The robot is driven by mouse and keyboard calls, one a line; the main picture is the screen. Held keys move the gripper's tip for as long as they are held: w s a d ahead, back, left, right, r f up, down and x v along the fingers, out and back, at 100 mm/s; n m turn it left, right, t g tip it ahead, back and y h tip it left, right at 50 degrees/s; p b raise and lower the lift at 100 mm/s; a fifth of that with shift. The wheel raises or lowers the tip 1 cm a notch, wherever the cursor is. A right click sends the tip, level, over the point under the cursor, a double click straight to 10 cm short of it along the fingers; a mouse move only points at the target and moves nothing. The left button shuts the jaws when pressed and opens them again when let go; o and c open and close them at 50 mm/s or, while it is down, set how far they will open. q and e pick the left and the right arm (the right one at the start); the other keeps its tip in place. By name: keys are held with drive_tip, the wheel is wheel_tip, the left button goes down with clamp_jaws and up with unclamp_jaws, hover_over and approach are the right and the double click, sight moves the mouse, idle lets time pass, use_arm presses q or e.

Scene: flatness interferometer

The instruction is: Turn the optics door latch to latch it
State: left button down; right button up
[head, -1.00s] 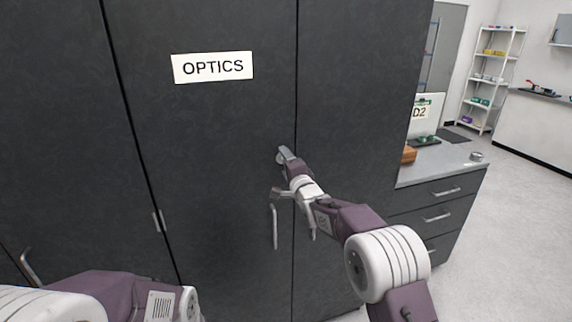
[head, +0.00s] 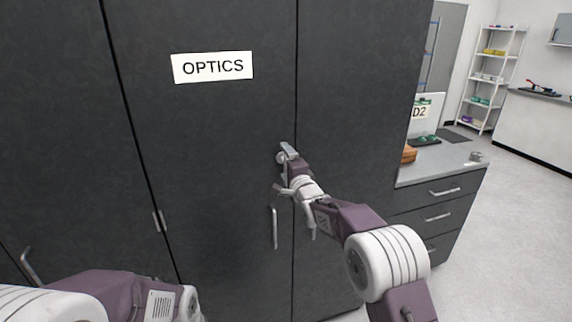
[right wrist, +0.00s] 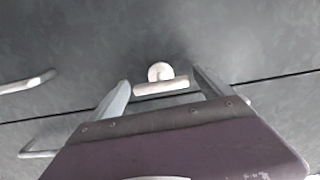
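The optics door (head: 215,130) is a dark grey cabinet door with a white OPTICS label (head: 213,67), and it looks shut. Its latch (head: 281,157) is small and pale, near the door's right edge, partly hidden by my right gripper (head: 288,152). In the right wrist view the latch (right wrist: 161,84) shows a round hub and a short bar roughly parallel to the door seam. The fingers of my right gripper (right wrist: 162,82) are apart, one on each side of the latch; contact cannot be told. My left arm shows at the lower left, its gripper out of view.
A vertical bar handle (head: 274,227) sits on the optics door below the latch. The seam (head: 296,90) separates it from the dark panel on the right. A drawer counter (head: 440,168) stands right of the cabinet, with open floor beyond.

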drive_tip(key=b+v, duration=0.2)
drive_tip(key=v, duration=0.7)
